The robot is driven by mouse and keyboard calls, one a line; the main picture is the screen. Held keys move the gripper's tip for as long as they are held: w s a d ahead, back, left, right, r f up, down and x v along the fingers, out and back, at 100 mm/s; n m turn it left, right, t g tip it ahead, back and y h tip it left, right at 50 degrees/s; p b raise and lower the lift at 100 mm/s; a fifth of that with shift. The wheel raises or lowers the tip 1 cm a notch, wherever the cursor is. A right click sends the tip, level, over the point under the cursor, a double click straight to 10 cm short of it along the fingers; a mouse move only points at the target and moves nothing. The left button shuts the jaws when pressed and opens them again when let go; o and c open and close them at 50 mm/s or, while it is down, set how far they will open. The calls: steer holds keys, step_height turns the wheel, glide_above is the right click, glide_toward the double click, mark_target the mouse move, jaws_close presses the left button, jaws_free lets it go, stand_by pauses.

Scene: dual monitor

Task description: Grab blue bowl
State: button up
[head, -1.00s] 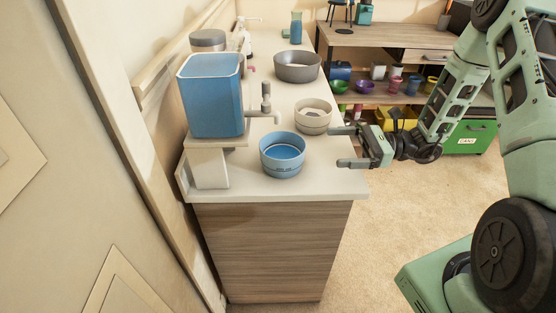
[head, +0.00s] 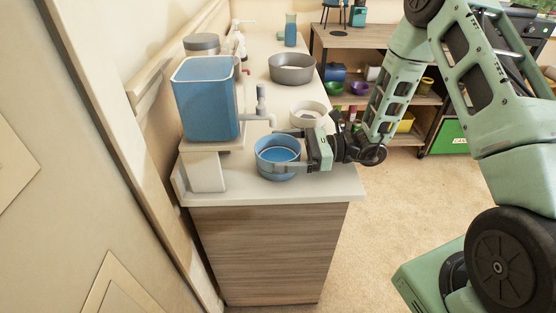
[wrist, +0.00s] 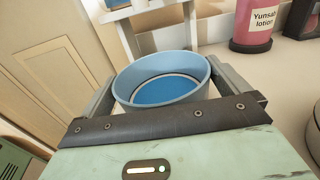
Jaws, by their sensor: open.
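The blue bowl (head: 270,173) stands upright near the front end of the white counter in the head view. My gripper (head: 284,151) is open at the bowl, with one finger on its far side and one on its near side. In the wrist view the bowl (wrist: 165,88) sits between the two open fingers, close in front of the gripper's palm (wrist: 165,123). I cannot tell whether the fingers touch the bowl's wall.
A beige bowl (head: 308,113) and a grey bowl (head: 292,75) stand farther back on the counter (head: 200,199). A blue tank (head: 205,108) with a tap stands left of the blue bowl. A pink lotion bottle (wrist: 256,22) shows in the wrist view.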

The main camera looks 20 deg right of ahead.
steer(key=c, duration=0.8)
steer(key=shift+c, duration=0.4)
steer(key=shift+r, duration=0.15)
